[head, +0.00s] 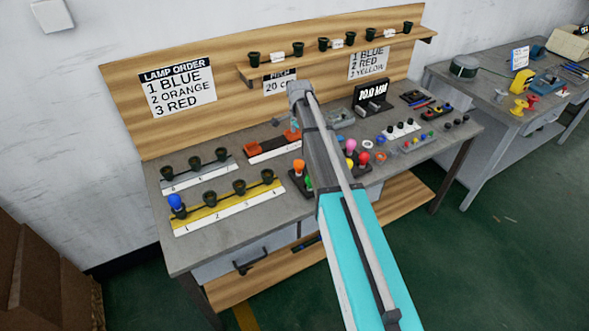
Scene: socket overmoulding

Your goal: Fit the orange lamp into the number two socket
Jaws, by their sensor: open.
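The orange lamp (299,166) stands upright in a dark holder (296,182) near the middle of the bench, just left of my arm. The number two socket (210,199) is a black, empty cup on the yellow strip (195,216) at the front left. A blue lamp (175,203) stands in the number one socket beside it. My gripper (294,127) shows only as a small part below my wrist, behind the orange lamp and apart from it. It is open, and its fingertips are hard to make out.
Sockets three (239,188) and four (267,177) are empty. A grey strip (200,178) with empty sockets lies behind the yellow one. A sign (177,87) reads 1 blue, 2 orange, 3 red. Other coloured lamps (351,145) stand right of my arm, which hides part of the bench.

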